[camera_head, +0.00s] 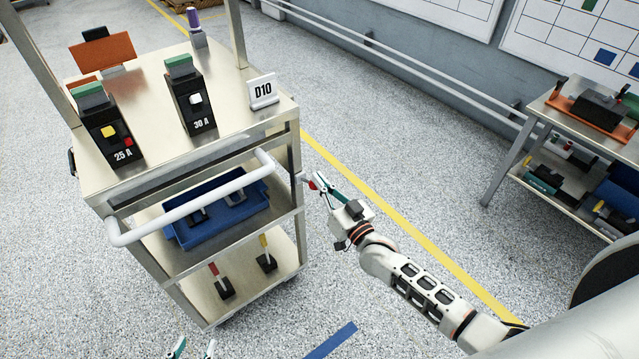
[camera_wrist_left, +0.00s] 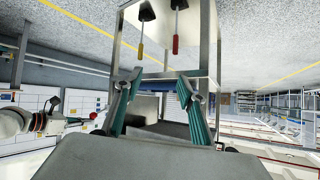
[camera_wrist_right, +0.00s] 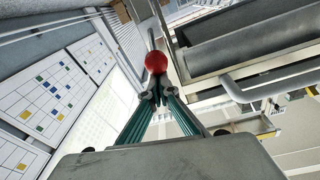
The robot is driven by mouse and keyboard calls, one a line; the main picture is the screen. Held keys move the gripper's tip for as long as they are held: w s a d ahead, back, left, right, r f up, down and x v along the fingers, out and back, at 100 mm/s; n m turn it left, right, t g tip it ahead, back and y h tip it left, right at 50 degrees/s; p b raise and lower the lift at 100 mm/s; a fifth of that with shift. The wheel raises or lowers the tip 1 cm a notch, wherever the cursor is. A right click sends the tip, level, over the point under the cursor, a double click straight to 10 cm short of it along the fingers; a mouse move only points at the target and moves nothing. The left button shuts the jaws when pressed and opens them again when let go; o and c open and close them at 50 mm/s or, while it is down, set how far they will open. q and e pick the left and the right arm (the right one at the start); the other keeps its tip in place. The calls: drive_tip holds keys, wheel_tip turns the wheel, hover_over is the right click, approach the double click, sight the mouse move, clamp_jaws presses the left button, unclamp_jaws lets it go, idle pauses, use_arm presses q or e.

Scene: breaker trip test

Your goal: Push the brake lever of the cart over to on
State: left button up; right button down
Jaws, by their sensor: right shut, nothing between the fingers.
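The cart (camera_head: 190,255) is a metal trolley with a white push handle (camera_head: 195,205). Its brake lever has a red ball knob (camera_head: 313,184) at the cart's right side, by the near right post. The knob also shows in the right wrist view (camera_wrist_right: 156,62), with a short grey stem behind it. My right gripper (camera_head: 318,182) is shut and empty, its fingertips right at the knob; I cannot tell whether they touch. My left gripper (camera_head: 193,348) is open and empty, low in front of the cart. It shows better in the left wrist view (camera_wrist_left: 160,78). On/off marks are not readable.
Breakers marked 25 A (camera_head: 112,128) and 30 A (camera_head: 192,100) and a D10 sign (camera_head: 263,90) stand on the cart top. A blue tray (camera_head: 180,235) is on the middle shelf. A side table (camera_head: 545,110) stands right.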

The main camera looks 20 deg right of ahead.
use_arm(q)
wheel_tip(320, 180, down, 11)
drive_tip(key=s+a+b, duration=0.1)
drive_tip(key=a+b, duration=0.1)
drive_tip(key=b, duration=0.9)
drive_tip(key=w+d+r+n+t+h+b, duration=0.1)
drive_tip(key=w+d+r+b, duration=0.3)
drive_tip(key=d+b, duration=0.4)
drive_tip(key=r+b, duration=0.1)
drive_tip(key=b, duration=0.3)
drive_tip(key=shift+d+r+h, duration=0.25)
drive_tip(key=shift+r+h, duration=0.05)
drive_tip(key=shift+h, duration=0.1)
use_arm(e)
wheel_tip(320, 180, down, 10)
drive_tip(key=s+t+y, duration=0.1)
drive_tip(key=t, duration=0.6)
drive_tip(key=shift+d+m+t+y, duration=0.15)
drive_tip(key=shift+m+t+y, duration=0.15)
drive_tip(key=shift+m, duration=0.1)
drive_tip(key=shift+f, duration=0.1)
use_arm(q)
drive_tip(key=shift+t, duration=0.3)
